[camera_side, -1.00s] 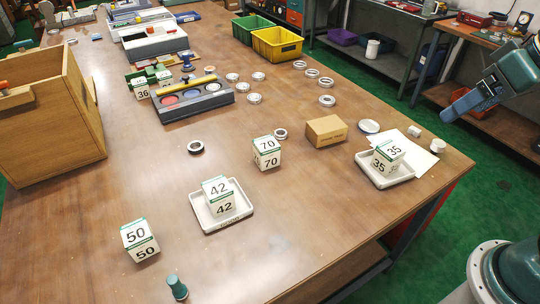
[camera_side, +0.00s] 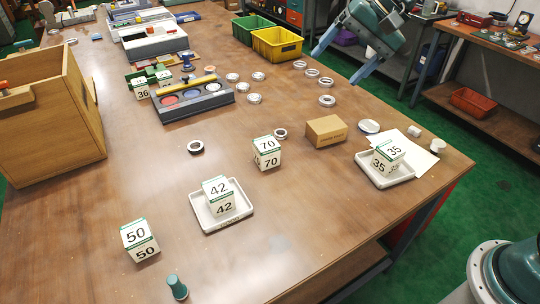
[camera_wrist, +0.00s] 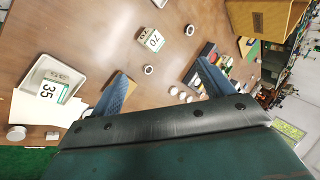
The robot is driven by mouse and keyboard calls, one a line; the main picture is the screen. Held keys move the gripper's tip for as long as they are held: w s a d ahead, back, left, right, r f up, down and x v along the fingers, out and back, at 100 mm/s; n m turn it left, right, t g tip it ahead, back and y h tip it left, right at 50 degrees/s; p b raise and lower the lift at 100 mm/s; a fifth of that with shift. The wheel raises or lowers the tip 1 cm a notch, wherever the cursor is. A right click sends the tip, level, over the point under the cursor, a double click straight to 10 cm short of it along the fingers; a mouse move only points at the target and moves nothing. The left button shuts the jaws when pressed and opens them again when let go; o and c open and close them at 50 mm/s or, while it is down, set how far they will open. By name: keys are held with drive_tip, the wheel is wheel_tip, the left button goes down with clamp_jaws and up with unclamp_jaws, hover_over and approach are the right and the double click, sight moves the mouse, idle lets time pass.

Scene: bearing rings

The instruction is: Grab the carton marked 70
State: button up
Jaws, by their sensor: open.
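The carton marked 70 (camera_side: 267,153) is a small white box with a green stripe, standing on the brown table, not on a tray. It also shows in the wrist view (camera_wrist: 151,40), up and ahead of the fingers. My gripper (camera_side: 343,58) is open and empty, in the air above the far right part of the table, well apart from the carton. In the wrist view its two blue fingers (camera_wrist: 160,82) are spread wide with nothing between them.
Cartons marked 42 (camera_side: 220,197) and 35 (camera_side: 388,156) stand on white trays. Carton 50 (camera_side: 140,240) stands front left. A brown box (camera_side: 326,131) and a bearing ring (camera_side: 280,133) sit close to carton 70. The table in front of carton 70 is clear.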

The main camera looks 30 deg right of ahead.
drive_tip(key=w+a+f+m+g+y, duration=0.1)
drive_tip(key=w+a+f+m+y, duration=0.15)
drive_tip(key=w+f, duration=0.45)
drive_tip(key=w+f+m+g+y, duration=0.25)
drive_tip(key=w+f+m, duration=0.4)
drive_tip(key=f, duration=0.45)
drive_tip(key=m+y, duration=0.2)
drive_tip(key=y, duration=0.1)
approach(256, 153)
drive_tip(key=shift+a, duration=0.35)
drive_tip(key=shift+s+f+m+y, duration=0.1)
drive_tip(key=shift+f+m+y, duration=0.2)
drive_tip(key=shift+f+m, duration=0.15)
drive_tip(key=shift+x, duration=3.8)
drive_tip(key=shift+r, duration=0.1)
drive_tip(key=c, duration=1.5)
